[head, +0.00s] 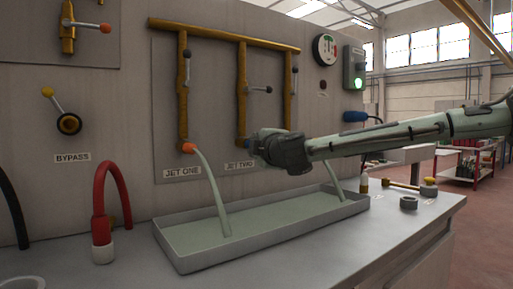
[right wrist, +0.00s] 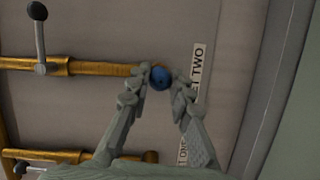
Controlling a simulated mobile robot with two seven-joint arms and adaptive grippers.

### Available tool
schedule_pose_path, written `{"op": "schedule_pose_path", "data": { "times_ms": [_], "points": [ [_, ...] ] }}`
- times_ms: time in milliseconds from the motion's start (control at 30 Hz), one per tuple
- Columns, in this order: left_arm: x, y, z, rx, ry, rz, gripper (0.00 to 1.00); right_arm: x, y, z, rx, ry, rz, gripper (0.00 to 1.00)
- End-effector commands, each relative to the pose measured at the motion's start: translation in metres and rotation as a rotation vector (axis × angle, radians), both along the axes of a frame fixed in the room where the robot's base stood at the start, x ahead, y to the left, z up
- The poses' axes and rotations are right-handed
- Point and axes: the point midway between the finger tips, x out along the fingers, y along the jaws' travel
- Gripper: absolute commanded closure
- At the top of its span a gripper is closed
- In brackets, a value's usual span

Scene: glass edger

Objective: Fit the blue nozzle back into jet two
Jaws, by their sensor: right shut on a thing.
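The blue nozzle (right wrist: 161,78) is between the fingertips of my right gripper (right wrist: 160,76) in the right wrist view. My right gripper is shut on it. The nozzle sits right at the end of the brass jet two pipe (right wrist: 95,69); I cannot tell whether it is seated. In the head view my right gripper (head: 262,147) is at the lower end of the jet two pipe (head: 242,100), beside the JET TWO label (head: 240,166), and mostly hides the nozzle. No water stream shows under jet two. My left gripper is not in view.
Jet one's orange nozzle (head: 188,148) pours water into the grey tray (head: 190,259) below. Another stream (head: 335,180) falls at the tray's right end. A red hose (head: 104,185) stands left of the tray. A grey ring (head: 409,203) and small parts lie on the right.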

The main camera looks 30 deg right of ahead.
Motion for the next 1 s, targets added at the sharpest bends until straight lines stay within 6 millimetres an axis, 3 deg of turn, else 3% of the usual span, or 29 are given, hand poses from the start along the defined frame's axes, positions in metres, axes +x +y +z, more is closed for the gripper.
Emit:
{"op": "schedule_pose_path", "data": {
  "times_ms": [167, 200, 400, 767, 1000],
  "points": [
    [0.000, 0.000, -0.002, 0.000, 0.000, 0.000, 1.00, 0.004, 0.001, 0.000, 0.000, 0.000, 0.000, 1.00],
    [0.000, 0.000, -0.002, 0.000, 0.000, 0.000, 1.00, 0.005, 0.001, 0.000, 0.000, -0.001, 0.000, 0.79],
    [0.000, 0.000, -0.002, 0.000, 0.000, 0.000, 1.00, 0.004, 0.001, 0.000, 0.000, 0.000, 0.000, 0.56],
    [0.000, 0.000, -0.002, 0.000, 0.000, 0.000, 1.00, -0.001, 0.002, 0.000, 0.000, 0.000, 0.001, 0.56],
    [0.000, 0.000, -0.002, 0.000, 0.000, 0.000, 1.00, -0.042, 0.009, 0.003, 0.003, -0.004, 0.003, 0.56]
  ]
}}
